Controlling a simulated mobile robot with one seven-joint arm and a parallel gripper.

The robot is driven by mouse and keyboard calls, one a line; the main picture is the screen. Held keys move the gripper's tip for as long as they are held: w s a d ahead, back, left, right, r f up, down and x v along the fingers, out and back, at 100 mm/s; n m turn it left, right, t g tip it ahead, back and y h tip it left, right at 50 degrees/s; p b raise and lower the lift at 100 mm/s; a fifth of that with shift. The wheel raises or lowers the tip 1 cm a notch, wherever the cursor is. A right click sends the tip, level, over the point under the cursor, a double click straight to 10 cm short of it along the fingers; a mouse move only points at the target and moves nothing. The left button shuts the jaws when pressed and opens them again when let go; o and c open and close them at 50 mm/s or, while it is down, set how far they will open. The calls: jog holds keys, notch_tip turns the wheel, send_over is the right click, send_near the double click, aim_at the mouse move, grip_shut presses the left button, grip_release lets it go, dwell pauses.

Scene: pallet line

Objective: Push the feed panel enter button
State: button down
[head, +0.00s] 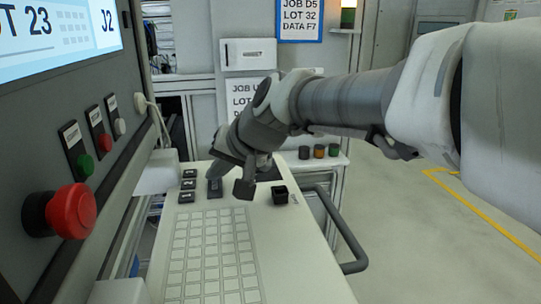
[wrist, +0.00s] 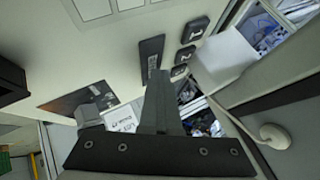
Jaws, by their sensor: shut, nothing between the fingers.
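The pale control panel (head: 165,280) lies below the screen, with a light keypad on it. A long dark button (head: 214,190) sits right of several small dark keys (head: 188,185); its label is too small to read, so I cannot tell if it is the enter button. The long button also shows in the wrist view (wrist: 151,48), left of the small keys (wrist: 195,28). My gripper (head: 218,172) is shut and empty, pointing down at the long button. In the wrist view its fingertips (wrist: 160,74) overlap the button's near end; I cannot tell whether they touch it.
A red mushroom button (head: 72,211) and smaller green, red and white buttons are on the upright face at left. A black square box (head: 280,194) sits right of my gripper. A dark rail (head: 345,235) runs along the panel's right side. The floor at right is clear.

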aim_at(218, 185)
jog(key=shift+r+p, duration=0.45)
jog(key=shift+r, duration=0.35)
jog(key=shift+r, duration=0.1)
notch_tip(218, 185, up, 5)
jog(key=p, duration=0.4)
dwell(0.4)
